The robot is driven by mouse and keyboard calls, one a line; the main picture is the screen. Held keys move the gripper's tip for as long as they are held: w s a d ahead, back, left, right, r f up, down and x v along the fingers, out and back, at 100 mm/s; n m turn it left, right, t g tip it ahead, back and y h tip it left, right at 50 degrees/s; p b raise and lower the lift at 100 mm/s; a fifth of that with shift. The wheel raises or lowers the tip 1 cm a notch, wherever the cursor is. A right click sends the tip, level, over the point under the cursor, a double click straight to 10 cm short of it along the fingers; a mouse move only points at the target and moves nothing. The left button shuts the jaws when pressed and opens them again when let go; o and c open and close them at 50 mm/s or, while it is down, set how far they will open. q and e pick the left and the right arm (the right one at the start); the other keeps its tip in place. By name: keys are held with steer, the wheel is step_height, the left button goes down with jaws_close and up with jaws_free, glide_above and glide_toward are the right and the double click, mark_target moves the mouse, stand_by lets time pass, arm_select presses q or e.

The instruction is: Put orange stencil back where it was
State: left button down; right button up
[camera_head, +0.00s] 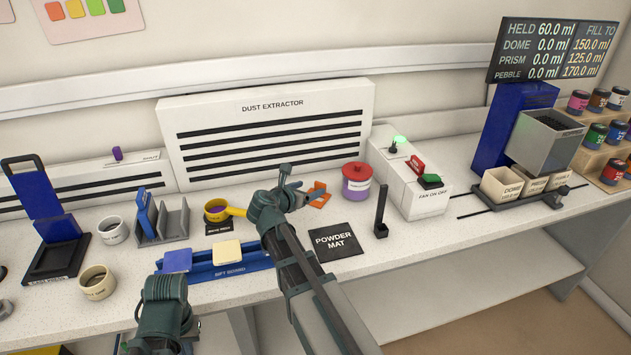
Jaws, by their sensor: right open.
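The orange stencil (321,201) is a small flat orange piece with a raised part, on the white bench between the dust extractor and the red-lidded jar. My right gripper (300,187) is open just left of it, its fingers apart. One fingertip is close to the stencil's left edge; I cannot tell whether they touch. Part of my left arm (166,308) shows at the bottom left, but its fingers do not show.
A black powder mat (336,242) lies in front of the stencil, and a red-lidded jar (356,186) stands right of it. A yellow-handled cup (215,211), a blue sift board (235,268) and a grey rack (174,222) stand to the left. A black upright post (381,212) is at the right.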

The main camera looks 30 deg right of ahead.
arm_select(q)
steer(key=shift+r+p, duration=0.5)
steer(key=shift+r, duration=0.25)
arm_select(e)
steer(key=shift+v, duration=1.95)
arm_select(q)
steer(key=shift+r, duration=0.1)
arm_select(e)
steer(key=shift+r, duration=0.1)
